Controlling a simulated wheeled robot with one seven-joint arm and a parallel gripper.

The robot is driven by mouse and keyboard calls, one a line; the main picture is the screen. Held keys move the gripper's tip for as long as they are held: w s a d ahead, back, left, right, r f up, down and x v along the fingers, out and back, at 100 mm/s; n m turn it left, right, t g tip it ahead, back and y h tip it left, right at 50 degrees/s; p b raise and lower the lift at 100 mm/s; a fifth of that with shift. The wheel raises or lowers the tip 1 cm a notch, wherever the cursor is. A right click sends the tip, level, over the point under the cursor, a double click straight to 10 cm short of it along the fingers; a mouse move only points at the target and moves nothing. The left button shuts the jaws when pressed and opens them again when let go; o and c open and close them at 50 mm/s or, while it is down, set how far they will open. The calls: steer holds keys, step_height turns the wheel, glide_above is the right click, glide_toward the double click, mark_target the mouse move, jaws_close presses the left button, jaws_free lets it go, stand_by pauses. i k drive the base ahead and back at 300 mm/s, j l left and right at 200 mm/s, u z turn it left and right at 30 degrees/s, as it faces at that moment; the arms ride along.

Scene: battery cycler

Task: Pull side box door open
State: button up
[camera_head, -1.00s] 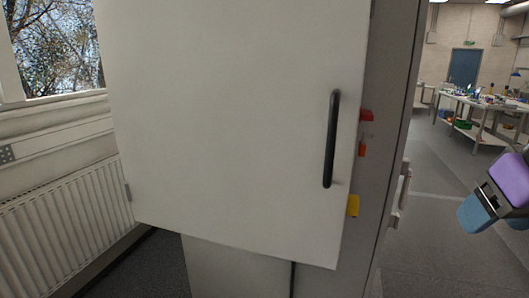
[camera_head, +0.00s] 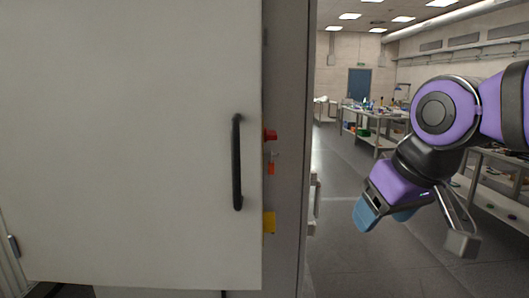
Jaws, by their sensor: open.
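The side box door (camera_head: 130,150) is a large pale panel filling the left of the view. A black vertical bar handle (camera_head: 237,162) is fixed near its right edge. A hinge (camera_head: 13,246) shows at the lower left. The door looks closed, though its far edge is hard to judge. My gripper (camera_head: 382,214) is at the right, with blue fingertips pointing down. It is open, empty and well apart from the handle.
A red knob (camera_head: 270,135), an orange tag (camera_head: 271,168) and a yellow label (camera_head: 269,222) sit just right of the door's edge. A pale handle (camera_head: 314,203) is on the cabinet's right side. Workbenches (camera_head: 370,130) stand behind. Grey floor (camera_head: 340,260) between cabinet and arm is clear.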

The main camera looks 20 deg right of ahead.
mark_target(131, 130)
steer(key=k+j, duration=0.15)
steer(key=j, duration=0.2)
steer(key=k+j, duration=0.1)
steer(key=j, duration=0.3)
steer(key=k+j, duration=0.15)
steer(key=j, duration=0.2)
steer(key=k+j, duration=0.1)
steer(key=j, duration=0.3)
steer(key=k+j, duration=0.15)
steer(key=j, duration=0.2)
steer(key=z, duration=0.05)
